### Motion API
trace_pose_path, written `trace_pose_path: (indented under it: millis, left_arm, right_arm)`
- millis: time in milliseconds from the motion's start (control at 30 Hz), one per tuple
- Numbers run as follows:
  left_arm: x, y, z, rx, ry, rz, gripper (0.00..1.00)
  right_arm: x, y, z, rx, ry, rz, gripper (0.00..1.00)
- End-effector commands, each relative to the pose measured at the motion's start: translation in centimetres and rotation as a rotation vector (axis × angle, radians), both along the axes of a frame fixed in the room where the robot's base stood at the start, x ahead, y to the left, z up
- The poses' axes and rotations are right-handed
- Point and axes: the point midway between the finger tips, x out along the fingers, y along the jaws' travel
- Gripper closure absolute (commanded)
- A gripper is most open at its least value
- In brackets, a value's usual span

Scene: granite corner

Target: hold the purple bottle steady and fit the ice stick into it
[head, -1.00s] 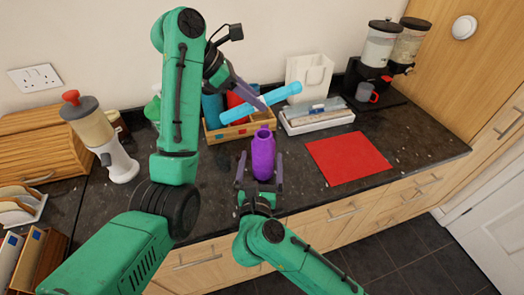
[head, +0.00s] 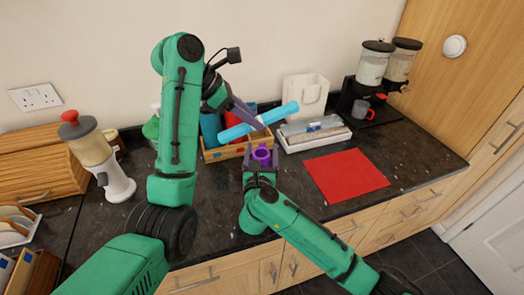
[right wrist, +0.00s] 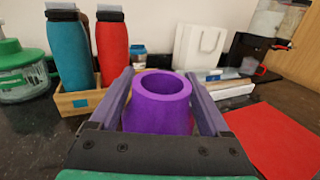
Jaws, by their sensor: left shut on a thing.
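The purple bottle (head: 262,154) stands upright on the dark counter, its round open mouth facing up. In the right wrist view the bottle (right wrist: 160,105) fills the space between the fingers. My right gripper (head: 262,160) is open, with one finger on each side of the bottle; whether they touch it is unclear. The ice stick, a light blue rod (head: 283,115), is held tilted above the counter, its right end higher. My left gripper (head: 259,122) is shut on its middle, above and behind the bottle.
A wooden crate (head: 225,153) with teal and red bottles stands behind the purple bottle. A white tray (head: 318,143) and a red mat (head: 345,175) lie to the right. A blender (head: 95,155) stands at left, and dispensers (head: 370,80) at back right.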

Motion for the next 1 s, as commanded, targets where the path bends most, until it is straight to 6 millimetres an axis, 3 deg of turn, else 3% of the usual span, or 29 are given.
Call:
trace_pose_path:
  millis: [67, 267, 433, 633, 1000]
  left_arm:
    - [0.0, 0.0, 0.0, -0.001, 0.0, 0.0, 1.0]
    - [0.0, -0.3, 0.3, 0.014, -0.003, -0.007, 1.0]
    - [0.0, -1.9, 1.7, 0.158, 0.013, -0.04, 1.0]
    - [0.4, -1.3, 1.6, 0.313, 0.08, 0.004, 1.0]
    - [0.3, -1.2, -5.5, 0.326, 0.092, 0.011, 1.0]
  right_arm:
    - [0.0, 0.0, 0.0, 0.0, 0.001, 0.0, 0.85]
    - [0.0, 0.0, 0.0, 0.0, 0.001, 0.0, 0.85]
    - [0.0, 0.0, -0.1, 0.0, 0.001, 0.0, 0.85]
    - [0.0, 0.0, -0.1, 0.0, 0.001, 0.0, 0.85]
    - [0.0, 0.0, -0.1, 0.0, 0.002, 0.0, 0.85]
